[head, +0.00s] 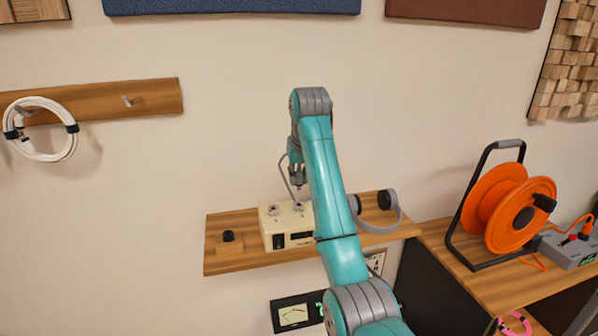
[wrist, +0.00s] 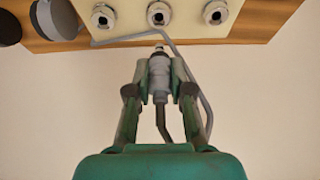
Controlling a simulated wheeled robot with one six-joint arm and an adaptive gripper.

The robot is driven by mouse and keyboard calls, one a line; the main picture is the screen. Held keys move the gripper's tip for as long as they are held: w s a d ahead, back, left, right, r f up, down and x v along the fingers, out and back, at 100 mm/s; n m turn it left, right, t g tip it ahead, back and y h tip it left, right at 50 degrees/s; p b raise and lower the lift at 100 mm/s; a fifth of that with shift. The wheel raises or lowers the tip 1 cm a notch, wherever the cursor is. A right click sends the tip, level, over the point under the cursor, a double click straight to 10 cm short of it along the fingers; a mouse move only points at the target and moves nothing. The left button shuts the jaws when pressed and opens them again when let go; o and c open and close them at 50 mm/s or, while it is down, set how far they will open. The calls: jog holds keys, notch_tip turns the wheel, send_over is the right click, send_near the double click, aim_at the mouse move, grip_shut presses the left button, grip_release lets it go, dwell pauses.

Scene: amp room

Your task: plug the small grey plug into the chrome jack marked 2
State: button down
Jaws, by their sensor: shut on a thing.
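My gripper (wrist: 160,82) is shut on the small grey plug (wrist: 160,66), whose tip points towards the cream amp box (wrist: 185,30). A grey cable (wrist: 198,95) runs from the plug and loops past the fingers. Three chrome jacks show on the box: left (wrist: 103,15), middle (wrist: 159,13) and right (wrist: 215,12). The plug lines up sideways with the middle jack but appears apart from it. I cannot read the jack numbers. In the head view my gripper (head: 297,180) is above the cream box (head: 270,235); my arm hides the box's right part.
The box stands on a wooden wall shelf (head: 225,265). A black knob on a wooden block (head: 229,247) is left of it, and grey headphones (head: 385,226) are right. An orange cable reel (head: 485,210) stands on the right bench. The wall above the shelf's left end is clear.

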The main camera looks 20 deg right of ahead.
aim_at(300, 187)
jog(key=shift+f, duration=2.75)
jog(key=c, duration=1)
grip_release()
jog(key=shift+o, duration=0.2)
jog(key=shift+r, duration=0.1)
